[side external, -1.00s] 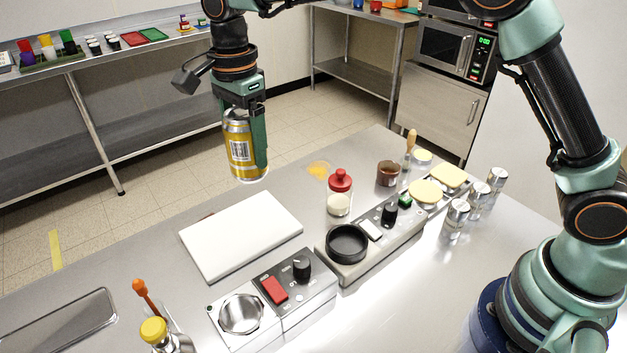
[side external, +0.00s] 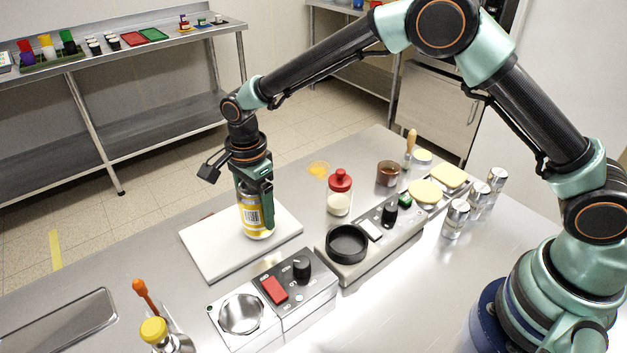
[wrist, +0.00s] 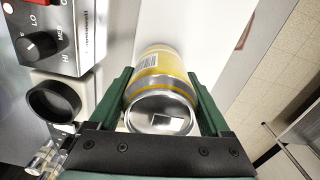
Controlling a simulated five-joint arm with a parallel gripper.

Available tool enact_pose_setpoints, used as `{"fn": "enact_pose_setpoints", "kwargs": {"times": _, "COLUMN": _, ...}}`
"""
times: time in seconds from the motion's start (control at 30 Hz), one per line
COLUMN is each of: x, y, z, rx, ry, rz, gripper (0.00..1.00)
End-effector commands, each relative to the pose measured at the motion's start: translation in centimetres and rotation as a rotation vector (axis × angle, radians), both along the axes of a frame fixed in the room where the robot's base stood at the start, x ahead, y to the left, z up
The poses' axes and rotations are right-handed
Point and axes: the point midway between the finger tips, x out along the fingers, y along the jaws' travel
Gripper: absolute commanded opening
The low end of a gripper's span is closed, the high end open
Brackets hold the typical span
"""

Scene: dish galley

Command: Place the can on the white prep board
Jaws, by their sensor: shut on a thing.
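The yellow and silver can (side external: 256,220) is upright at the white prep board (side external: 212,250), over its right part. Its base appears to be on or just above the board; I cannot tell for certain that it touches. My gripper (side external: 255,200) points down and is shut on the can, with its fingers on the can's sides. In the wrist view the can (wrist: 160,90) sits between the two green fingers (wrist: 162,100), its silver end towards the camera. The board also shows behind it in the wrist view (wrist: 200,30).
A control box with a red switch (side external: 275,289) stands in front of the board. A unit with a black ring (side external: 347,243) and a red-capped jar (side external: 340,190) stand to the right. A yellow-capped bottle (side external: 154,331) is at front left. A metal tray (side external: 65,325) lies at left.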

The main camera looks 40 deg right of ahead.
Motion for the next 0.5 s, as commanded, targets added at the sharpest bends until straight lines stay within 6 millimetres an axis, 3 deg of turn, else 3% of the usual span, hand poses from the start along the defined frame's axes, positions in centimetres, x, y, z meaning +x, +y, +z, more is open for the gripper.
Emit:
{"fn": "enact_pose_setpoints", "kwargs": {"times": 0.33, "x": 0.07, "y": 0.03, "z": -0.23, "rx": 0.001, "ry": -0.002, "rz": 0.0, "gripper": 0.0}}
{"fn": "enact_pose_setpoints", "kwargs": {"times": 0.37, "x": 0.02, "y": 0.01, "z": -0.29, "rx": 0.0, "ry": -0.001, "rz": 0.0, "gripper": 0.89}}
{"fn": "enact_pose_setpoints", "kwargs": {"times": 0.4, "x": 0.03, "y": 0.01, "z": -0.27, "rx": 0.0, "ry": -0.001, "rz": 0.0, "gripper": 1.0}}
{"fn": "enact_pose_setpoints", "kwargs": {"times": 0.5, "x": 0.03, "y": 0.01, "z": -0.26, "rx": 0.0, "ry": -0.001, "rz": 0.0, "gripper": 1.0}}
